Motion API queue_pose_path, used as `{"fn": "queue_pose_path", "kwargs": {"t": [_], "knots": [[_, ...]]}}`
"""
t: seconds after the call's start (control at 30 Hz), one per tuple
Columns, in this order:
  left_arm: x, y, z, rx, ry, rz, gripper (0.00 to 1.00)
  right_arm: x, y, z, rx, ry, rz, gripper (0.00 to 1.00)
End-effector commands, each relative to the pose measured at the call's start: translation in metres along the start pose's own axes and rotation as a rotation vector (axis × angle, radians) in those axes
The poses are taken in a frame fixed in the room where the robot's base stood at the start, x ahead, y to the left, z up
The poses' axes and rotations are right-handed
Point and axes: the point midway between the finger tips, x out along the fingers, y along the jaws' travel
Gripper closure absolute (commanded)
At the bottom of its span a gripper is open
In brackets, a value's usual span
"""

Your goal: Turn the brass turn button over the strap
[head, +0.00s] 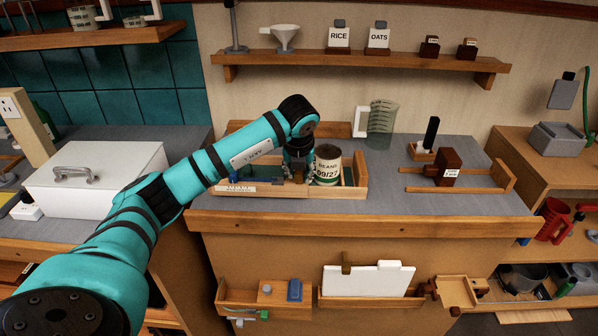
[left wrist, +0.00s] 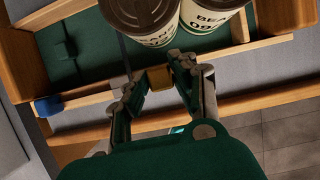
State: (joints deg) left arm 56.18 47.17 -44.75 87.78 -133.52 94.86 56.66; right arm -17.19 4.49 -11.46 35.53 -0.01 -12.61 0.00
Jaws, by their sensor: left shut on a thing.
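The brass turn button (left wrist: 160,77) is a small yellow-brown block at the front rail of a wooden tray. My left gripper (left wrist: 158,80) is shut on it, one finger on each side. In the head view my left gripper (head: 297,178) points down at the tray's front and hides the button. A thin dark strip, perhaps the strap (left wrist: 124,57), runs beside the cans towards the front rail, left of the button. I cannot tell whether the button lies over it. My right gripper is not in view.
A beans can (head: 327,170) stands in the wooden tray (head: 358,188); a second can (left wrist: 140,20) is beside it in the wrist view. A blue knob (left wrist: 47,106) sits at the tray's front left. A measuring jug (head: 382,116) stands behind. The counter between tray and dark block (head: 447,167) is clear.

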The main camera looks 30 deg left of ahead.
Motion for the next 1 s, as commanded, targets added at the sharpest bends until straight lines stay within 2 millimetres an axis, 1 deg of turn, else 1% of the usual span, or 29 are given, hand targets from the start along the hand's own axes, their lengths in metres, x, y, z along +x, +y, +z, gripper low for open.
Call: {"fn": "queue_pose_path", "kwargs": {"t": [0.17,0.2,0.23,0.27,0.43,0.5,0.63,0.77,1.0], "knots": [[-0.001,0.000,0.001,-0.002,-0.002,-0.002,1.00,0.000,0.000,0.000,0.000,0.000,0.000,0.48],[-0.001,0.000,0.001,-0.002,-0.002,-0.002,0.71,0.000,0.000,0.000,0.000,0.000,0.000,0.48],[-0.001,0.000,0.001,-0.002,-0.002,-0.002,0.67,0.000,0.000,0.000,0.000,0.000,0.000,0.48],[-0.001,0.000,0.001,-0.002,-0.002,-0.001,0.65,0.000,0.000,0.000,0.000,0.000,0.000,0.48],[-0.001,0.000,0.001,-0.001,-0.001,-0.001,0.65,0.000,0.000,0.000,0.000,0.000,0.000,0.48],[-0.001,0.000,0.001,0.000,-0.001,-0.001,0.65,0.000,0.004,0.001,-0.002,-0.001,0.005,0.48],[-0.010,0.000,0.001,0.000,-0.003,-0.002,0.65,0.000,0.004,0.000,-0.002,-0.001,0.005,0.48],[-0.032,-0.001,0.002,0.000,-0.004,-0.004,0.65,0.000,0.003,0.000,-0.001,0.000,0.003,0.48],[-0.084,0.000,0.002,-0.001,-0.005,-0.004,0.65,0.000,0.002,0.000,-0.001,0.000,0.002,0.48]]}}
